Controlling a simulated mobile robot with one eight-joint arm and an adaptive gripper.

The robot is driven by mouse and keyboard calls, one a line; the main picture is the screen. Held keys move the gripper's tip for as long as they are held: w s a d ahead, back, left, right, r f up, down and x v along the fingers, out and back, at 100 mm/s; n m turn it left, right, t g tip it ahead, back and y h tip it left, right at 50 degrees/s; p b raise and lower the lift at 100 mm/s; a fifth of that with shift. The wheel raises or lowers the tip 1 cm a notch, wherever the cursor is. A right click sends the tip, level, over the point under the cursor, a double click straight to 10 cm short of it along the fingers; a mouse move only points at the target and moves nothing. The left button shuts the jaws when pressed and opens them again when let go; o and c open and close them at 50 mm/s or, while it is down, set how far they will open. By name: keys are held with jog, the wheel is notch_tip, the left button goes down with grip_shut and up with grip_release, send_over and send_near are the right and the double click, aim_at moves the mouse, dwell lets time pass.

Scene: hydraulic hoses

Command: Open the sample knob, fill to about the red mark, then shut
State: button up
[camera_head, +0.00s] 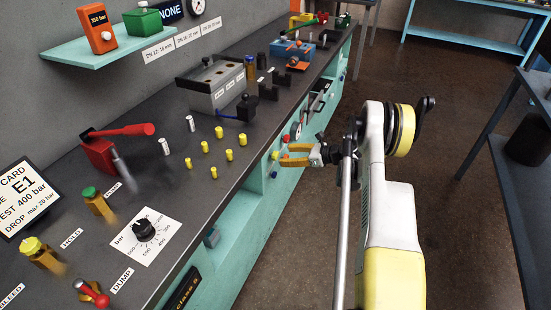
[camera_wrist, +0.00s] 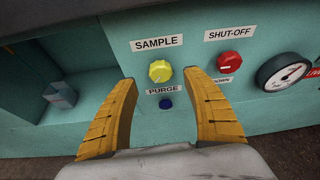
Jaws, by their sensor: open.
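The yellow sample knob (camera_wrist: 160,71) sits on the teal front panel under the SAMPLE label (camera_wrist: 157,43). It also shows in the head view (camera_head: 275,155). My gripper (camera_wrist: 160,76) is open, with one orange finger on each side of the knob in the wrist view. In the head view my gripper (camera_head: 282,155) points at the panel close to the knob; contact cannot be told. Nothing is held. No red fill mark can be made out.
A blue PURGE knob (camera_wrist: 166,103) lies just below the sample knob. A red SHUT-OFF knob (camera_wrist: 229,59) and a round gauge (camera_wrist: 283,72) are to the right. A small grey block-like object (camera_wrist: 60,95) stands in the open recess at left.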

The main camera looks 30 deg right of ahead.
aim_at(277, 155)
jog(key=b+x, duration=0.1)
jog(key=x, duration=0.4)
jog(key=shift+w+a+f+b, duration=0.15)
jog(key=shift+w+a+b, duration=0.05)
jog(key=shift+w+b, duration=0.1)
jog(key=c, duration=1.2)
